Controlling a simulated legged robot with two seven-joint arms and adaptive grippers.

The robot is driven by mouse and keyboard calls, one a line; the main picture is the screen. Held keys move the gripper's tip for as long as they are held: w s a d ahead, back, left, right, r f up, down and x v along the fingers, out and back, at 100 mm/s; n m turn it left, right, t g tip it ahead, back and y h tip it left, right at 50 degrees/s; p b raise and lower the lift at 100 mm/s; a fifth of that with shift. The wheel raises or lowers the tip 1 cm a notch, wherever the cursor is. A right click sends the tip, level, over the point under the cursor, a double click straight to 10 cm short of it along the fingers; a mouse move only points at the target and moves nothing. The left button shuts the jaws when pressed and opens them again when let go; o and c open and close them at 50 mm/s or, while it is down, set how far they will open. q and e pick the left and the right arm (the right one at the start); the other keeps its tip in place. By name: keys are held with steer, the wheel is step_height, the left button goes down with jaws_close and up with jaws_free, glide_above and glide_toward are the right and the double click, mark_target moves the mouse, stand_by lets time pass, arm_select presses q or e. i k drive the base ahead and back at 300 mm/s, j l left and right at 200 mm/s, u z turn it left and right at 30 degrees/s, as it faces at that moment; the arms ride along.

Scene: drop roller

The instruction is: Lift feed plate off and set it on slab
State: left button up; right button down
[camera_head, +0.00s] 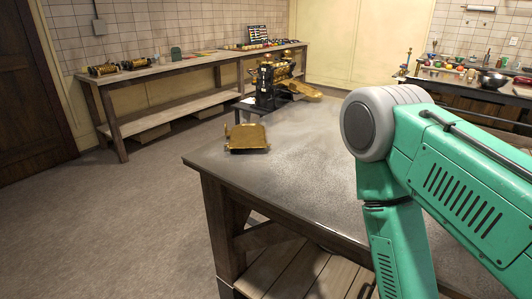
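A brass plate (246,137) with a raised back edge rests on the grey slab (315,190), near its far left corner. A black and brass roller machine (268,80) stands beyond the slab on a small dark stand. A second brass plate-like piece (302,88) sticks out from the machine's right side. I cannot tell for sure which of these two brass pieces is the feed plate. My green right arm fills the right side, bent at a grey joint. Neither gripper is in view.
A long wooden bench (190,65) with brass rollers (104,69) stands along the back wall. A counter with a dark bowl (491,81) and several small items is at the back right. The slab is bare around its middle. Open floor lies to the left.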

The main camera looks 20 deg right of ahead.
mark_target(243, 135)
steer(key=i+j+z, duration=0.15)
steer(key=z, duration=0.2)
steer(key=i+j+z, duration=0.15)
steer(key=j+z, duration=0.2)
steer(key=i+j+z, duration=0.1)
steer(key=z, duration=0.25)
steer(key=j, duration=0.1)
